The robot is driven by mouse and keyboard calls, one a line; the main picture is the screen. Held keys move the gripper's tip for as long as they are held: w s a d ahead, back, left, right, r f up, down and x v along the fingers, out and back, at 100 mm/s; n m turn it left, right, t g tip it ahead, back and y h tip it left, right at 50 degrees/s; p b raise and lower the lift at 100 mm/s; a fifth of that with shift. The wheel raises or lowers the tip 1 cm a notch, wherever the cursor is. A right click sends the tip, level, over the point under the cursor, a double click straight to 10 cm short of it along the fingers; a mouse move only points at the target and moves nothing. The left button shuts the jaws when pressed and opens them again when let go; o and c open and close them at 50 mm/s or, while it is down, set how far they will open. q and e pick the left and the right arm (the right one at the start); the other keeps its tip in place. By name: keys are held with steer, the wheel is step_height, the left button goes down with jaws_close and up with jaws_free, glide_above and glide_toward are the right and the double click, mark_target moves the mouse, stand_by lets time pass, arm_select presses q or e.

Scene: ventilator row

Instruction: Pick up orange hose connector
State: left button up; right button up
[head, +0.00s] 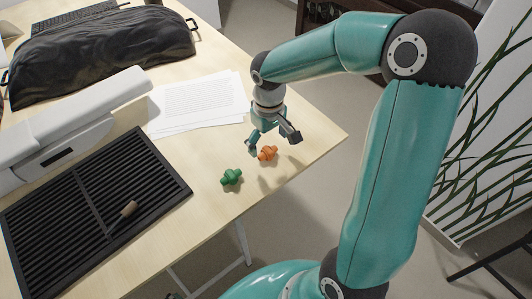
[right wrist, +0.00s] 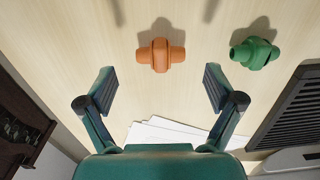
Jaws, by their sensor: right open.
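The orange hose connector (head: 268,153) lies on the light wooden table (head: 214,215) near its right edge. It also shows in the right wrist view (right wrist: 160,55), lying across the picture at the upper middle. My right gripper (head: 273,141) is open and empty just above and beside it. In the right wrist view, the fingers of the right gripper (right wrist: 160,88) are spread wide, with the connector centred beyond their tips. A green connector (head: 231,177) lies left of the orange one; it also shows at the right of the wrist view (right wrist: 255,53). My left gripper is not seen.
White paper sheets (head: 200,100) lie behind the connectors. A white device (head: 80,120) and a dark bag (head: 105,50) stand farther back. The table edge is close by on the right.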

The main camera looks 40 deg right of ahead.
mark_target(267, 149)
step_height(267, 149, down, 4)
steer(key=shift+w+f, duration=0.15)
steer(key=shift+f, duration=0.1)
steer(key=c, duration=0.9)
